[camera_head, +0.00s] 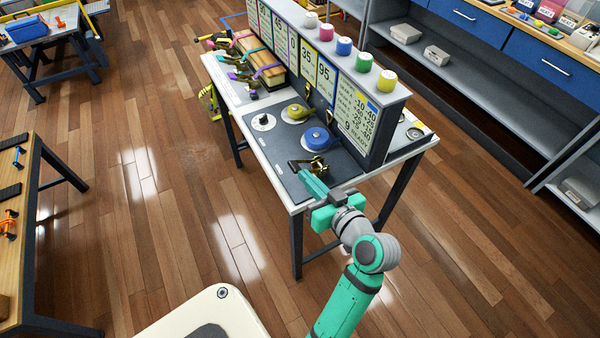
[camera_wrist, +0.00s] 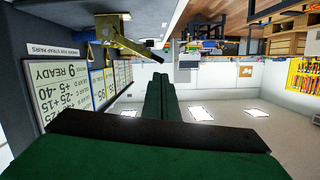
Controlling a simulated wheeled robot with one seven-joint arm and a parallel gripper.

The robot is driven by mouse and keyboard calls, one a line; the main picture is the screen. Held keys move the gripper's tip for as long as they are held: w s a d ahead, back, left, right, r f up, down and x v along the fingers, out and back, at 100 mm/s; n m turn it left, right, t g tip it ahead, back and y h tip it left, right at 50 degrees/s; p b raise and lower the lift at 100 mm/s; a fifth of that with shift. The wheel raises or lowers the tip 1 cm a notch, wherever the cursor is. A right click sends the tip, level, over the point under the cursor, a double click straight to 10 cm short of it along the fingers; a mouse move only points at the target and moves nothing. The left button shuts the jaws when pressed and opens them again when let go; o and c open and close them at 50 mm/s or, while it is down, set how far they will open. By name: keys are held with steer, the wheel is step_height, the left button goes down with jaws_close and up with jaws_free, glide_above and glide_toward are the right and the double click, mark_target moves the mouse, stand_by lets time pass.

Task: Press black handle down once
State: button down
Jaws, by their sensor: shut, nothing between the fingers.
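A small brass-coloured ratchet mechanism (camera_head: 316,163) with dark parts sits at the near right end of the bench's dark top. In the wrist view, the brass mechanism (camera_wrist: 122,38) shows at upper left, past the fingers. My gripper (camera_head: 303,174) is shut and empty, with its green fingertips close beside the mechanism on its near side. Whether they touch it cannot be told. In the wrist view, my gripper's closed fingers (camera_wrist: 161,84) point at the room, right of the mechanism.
Blue (camera_head: 317,139) and yellow (camera_head: 294,112) strap reels lie behind the mechanism. An upright board (camera_head: 357,122) with number cards stands along the bench's right side, close to my gripper. Coloured spools (camera_head: 344,46) stand on its top. The floor left of the bench is clear.

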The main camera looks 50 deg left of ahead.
steer(key=shift+v, duration=2.55)
steer(key=shift+s, duration=0.2)
